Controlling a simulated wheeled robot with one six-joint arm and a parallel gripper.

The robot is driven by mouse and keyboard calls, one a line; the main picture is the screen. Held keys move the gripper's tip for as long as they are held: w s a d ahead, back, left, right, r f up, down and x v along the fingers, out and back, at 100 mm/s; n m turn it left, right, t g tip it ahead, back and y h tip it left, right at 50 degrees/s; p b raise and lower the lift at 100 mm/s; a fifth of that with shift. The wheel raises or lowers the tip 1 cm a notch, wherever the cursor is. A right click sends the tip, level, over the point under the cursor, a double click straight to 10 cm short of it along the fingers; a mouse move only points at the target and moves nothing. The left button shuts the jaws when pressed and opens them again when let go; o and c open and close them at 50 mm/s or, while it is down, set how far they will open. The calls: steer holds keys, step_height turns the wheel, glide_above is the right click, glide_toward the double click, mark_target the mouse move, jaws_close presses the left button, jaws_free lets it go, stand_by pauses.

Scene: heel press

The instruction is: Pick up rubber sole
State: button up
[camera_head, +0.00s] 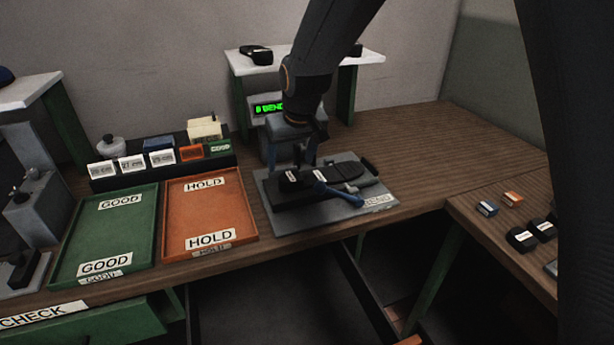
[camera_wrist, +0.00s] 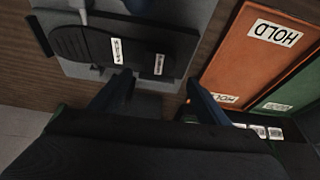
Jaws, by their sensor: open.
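The black rubber sole (camera_head: 345,170) lies flat on a black bed on the grey fixture plate (camera_head: 380,196). In the wrist view the sole (camera_wrist: 80,43) shows at upper left, with two white labels near its right end. My gripper (camera_head: 306,152) is above the labelled end of the fixture. In the wrist view my gripper (camera_wrist: 160,85) has its two dark blue fingers spread apart with nothing between them. The fingertips appear just short of the edge of the black bed. Whether they touch anything cannot be told.
An orange HOLD tray (camera_head: 210,213) and a green GOOD tray (camera_head: 118,230) lie to the left. A rack of labelled blocks (camera_head: 160,168) stands behind them. Small parts (camera_head: 522,239) sit on the right bench.

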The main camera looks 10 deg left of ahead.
mark_target(290, 176)
steer(key=shift+d+p+x, duration=0.1)
steer(key=shift+p+x, duration=0.55)
steer(key=shift+x, duration=0.9)
steer(key=shift+d+p+x, duration=0.15)
steer(key=shift+p+x, duration=0.45)
steer(key=shift+x, duration=0.95)
steer(key=shift+s+f, duration=0.1)
steer(key=shift+s, duration=0.05)
steer(key=shift+c, duration=0.2)
